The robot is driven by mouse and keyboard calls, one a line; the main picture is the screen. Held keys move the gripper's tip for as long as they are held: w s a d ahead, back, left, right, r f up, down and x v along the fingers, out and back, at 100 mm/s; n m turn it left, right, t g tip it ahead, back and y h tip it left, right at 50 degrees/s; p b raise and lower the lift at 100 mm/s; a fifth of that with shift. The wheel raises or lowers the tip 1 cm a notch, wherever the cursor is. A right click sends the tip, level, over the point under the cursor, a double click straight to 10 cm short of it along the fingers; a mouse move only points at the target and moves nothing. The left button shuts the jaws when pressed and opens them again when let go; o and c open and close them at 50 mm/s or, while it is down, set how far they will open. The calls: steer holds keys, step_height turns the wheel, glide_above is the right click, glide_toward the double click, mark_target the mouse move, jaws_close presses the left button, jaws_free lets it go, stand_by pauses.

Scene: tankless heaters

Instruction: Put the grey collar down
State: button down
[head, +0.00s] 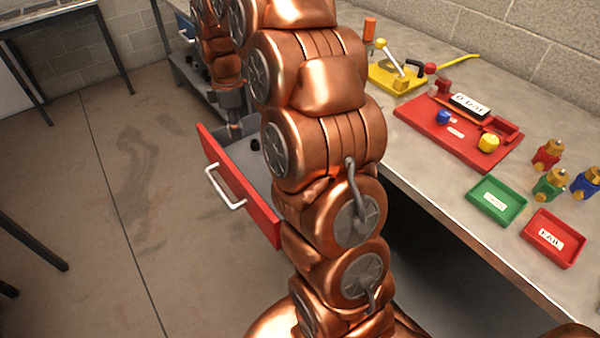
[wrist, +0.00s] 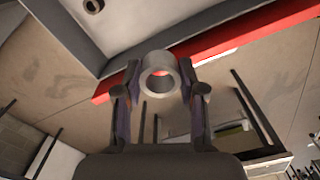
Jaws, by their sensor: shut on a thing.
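The grey collar (wrist: 148,82) is a short, thick ring. In the wrist view it sits between the two fingertips of my gripper (wrist: 160,78), which is shut on it, and its opening faces the camera. In the head view my gripper (head: 235,128) points down at the open red-fronted drawer (head: 225,180), near its far end. The collar cannot be made out there. In the wrist view the drawer's red front edge (wrist: 215,42) runs behind the collar. How high the collar is above the drawer is hard to tell.
A small dark part (head: 255,144) lies in the drawer. The workbench (head: 440,185) at right holds a red fixture board (head: 455,145), a yellow clamp (head: 395,75), a green tray (head: 483,205), a red tray (head: 540,255) and several brass-topped valves.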

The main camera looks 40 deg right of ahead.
steer(key=s+d+f+n+b, duration=0.4)
steer(key=d+f+n+b, duration=0.35)
steer(key=b, duration=0.35)
steer(key=f, duration=0.9)
steer(key=shift+s+d, duration=0.2)
steer(key=shift+s, duration=0.05)
steer(key=shift+f, duration=0.2)
steer(key=c, duration=0.7)
jaws_free()
steer(key=shift+r, duration=0.1)
step_height(320, 180, up, 12)
steer(key=shift+r, duration=0.1)
